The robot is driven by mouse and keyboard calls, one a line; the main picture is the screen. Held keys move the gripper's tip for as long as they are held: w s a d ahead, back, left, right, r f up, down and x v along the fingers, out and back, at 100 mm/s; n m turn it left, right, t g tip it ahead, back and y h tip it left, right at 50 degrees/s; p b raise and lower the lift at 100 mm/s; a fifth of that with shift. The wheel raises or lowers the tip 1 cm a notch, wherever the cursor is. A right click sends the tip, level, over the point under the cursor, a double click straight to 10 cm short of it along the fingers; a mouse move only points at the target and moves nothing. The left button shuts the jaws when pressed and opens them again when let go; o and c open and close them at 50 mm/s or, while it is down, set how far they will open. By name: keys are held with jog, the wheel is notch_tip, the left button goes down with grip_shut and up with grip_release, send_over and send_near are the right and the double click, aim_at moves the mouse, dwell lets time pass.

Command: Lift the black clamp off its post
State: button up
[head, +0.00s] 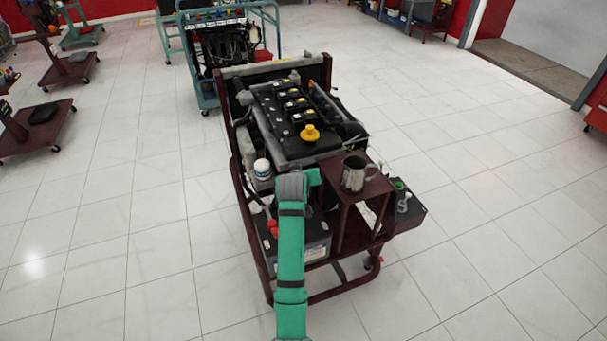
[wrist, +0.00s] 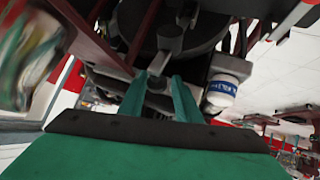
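I cannot make out the black clamp or its post in either view. The black battery (head: 316,250) sits low in the engine stand, partly hidden behind my green arm. A red cap or terminal (head: 272,228) shows just left of the arm. In the wrist view my gripper (wrist: 160,80) has its two green fingers apart, with a gap between them. A dark rounded engine part shows behind that gap, and nothing is clearly held. In the head view the gripper's fingertips are hidden; its green end lies beside the engine's front.
The engine (head: 295,115) fills the dark red stand (head: 246,205). A white filter (head: 262,168) is left of my arm and also shows in the wrist view (wrist: 222,92).

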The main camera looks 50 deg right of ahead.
jog(key=shift+o, duration=0.9)
jog(key=shift+w+a+f, duration=0.15)
jog(key=shift+s+d, duration=0.2)
jog(key=shift+s+a+r, duration=0.1)
jog(key=shift+r, duration=0.2)
jog(key=v, duration=1)
jog(key=shift+a, duration=0.3)
